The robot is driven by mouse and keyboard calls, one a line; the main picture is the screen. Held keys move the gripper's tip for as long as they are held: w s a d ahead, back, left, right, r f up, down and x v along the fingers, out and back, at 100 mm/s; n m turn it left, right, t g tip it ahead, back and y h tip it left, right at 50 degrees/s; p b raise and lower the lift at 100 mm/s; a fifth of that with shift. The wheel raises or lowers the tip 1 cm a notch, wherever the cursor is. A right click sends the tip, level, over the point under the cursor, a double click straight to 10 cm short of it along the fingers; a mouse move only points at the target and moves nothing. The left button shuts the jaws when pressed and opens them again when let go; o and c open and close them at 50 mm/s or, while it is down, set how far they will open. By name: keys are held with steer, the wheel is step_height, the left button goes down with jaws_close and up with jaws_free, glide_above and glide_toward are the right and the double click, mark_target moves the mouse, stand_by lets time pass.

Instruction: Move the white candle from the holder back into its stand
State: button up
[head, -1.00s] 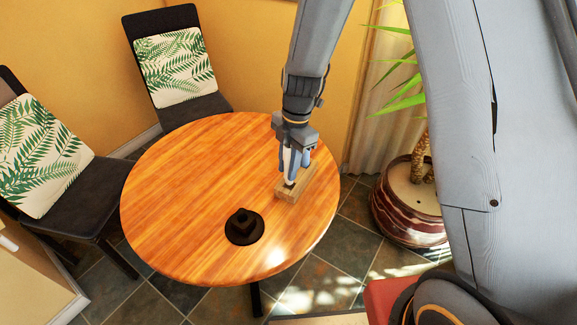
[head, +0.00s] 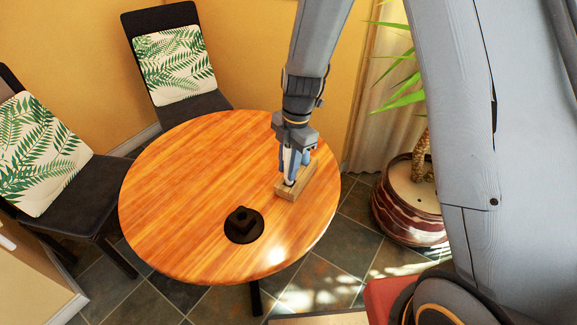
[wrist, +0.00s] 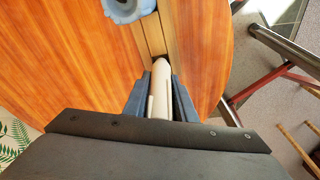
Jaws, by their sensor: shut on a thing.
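The white candle (wrist: 161,88) stands between the two fingers of my gripper (wrist: 160,100), which is shut on it. In the head view my gripper (head: 291,168) is over the near end of the wooden holder (head: 285,192), a long light-brown block on the right side of the round table. The candle's lower end is at the block; I cannot tell whether it is still seated there. The holder also shows in the wrist view (wrist: 152,35) beyond the candle. The black stand (head: 243,230), with a round base and raised socket, is on the table to the lower left of the holder, empty.
Two dark chairs with leaf cushions (head: 175,65) stand to the left. A potted plant (head: 410,205) stands right of the table.

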steer(key=shift+f+b, duration=1.25)
stand_by(1.8)
steer(key=shift+s+f, duration=0.1)
steer(key=shift+f, duration=0.1)
jaws_close()
stand_by(0.4)
steer(key=o, duration=1.6)
jaws_free()
steer(key=shift+r, duration=0.2)
steer(key=shift+w+d+r+p, duration=0.15)
steer(key=shift+r+p, duration=0.45)
steer(key=shift+r, duration=0.5)
steer(key=shift+w+d+r+p, duration=0.15)
steer(key=shift+r+p, duration=0.45)
steer(key=shift+r, duration=0.55)
steer(key=shift+w+d+r+p, duration=0.15)
steer(key=shift+r+p, duration=0.45)
steer(key=shift+r, duration=0.5)
